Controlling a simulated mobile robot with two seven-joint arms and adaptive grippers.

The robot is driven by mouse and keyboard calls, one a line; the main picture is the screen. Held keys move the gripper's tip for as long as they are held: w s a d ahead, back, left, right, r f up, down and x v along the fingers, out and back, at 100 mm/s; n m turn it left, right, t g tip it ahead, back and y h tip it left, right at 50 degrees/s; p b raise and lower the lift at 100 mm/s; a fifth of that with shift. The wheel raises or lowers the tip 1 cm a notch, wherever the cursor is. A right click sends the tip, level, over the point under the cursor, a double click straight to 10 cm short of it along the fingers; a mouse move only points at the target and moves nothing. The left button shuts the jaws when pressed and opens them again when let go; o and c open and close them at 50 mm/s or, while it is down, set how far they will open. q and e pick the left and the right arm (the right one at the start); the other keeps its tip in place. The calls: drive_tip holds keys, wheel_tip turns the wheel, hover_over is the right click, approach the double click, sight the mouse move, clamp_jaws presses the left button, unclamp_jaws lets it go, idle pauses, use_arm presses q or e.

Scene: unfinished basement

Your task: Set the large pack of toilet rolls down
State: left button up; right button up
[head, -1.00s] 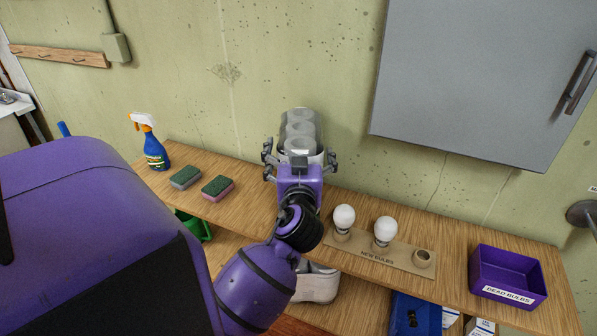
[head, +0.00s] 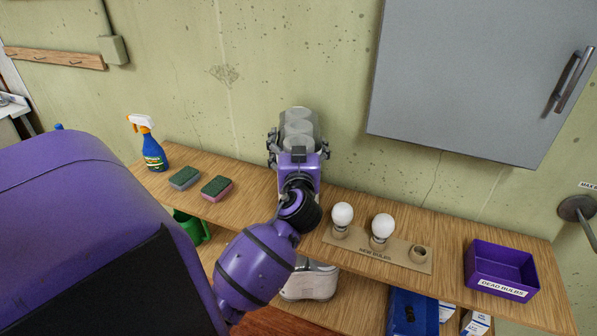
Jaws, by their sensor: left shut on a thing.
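The large pack of toilet rolls (head: 299,126) is a clear-wrapped bundle of white rolls at the back of the wooden shelf (head: 345,201), close to the wall. My left gripper (head: 299,146) is shut on it, with a finger on either side. The gripper and wrist hide the pack's lower part, so I cannot tell whether it touches the shelf. My right gripper is not in view.
Two sponges (head: 184,178) and a blue spray bottle (head: 149,145) stand to the left. A bulb holder (head: 390,256) with two white bulbs and a purple bin (head: 501,270) are to the right. A grey cabinet (head: 470,75) hangs above right.

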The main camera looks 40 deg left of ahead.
use_arm(q)
drive_tip(key=shift+c, duration=1.3)
drive_tip(key=shift+r, duration=0.15)
drive_tip(key=shift+c, duration=0.2)
drive_tip(key=shift+w+r, duration=0.1)
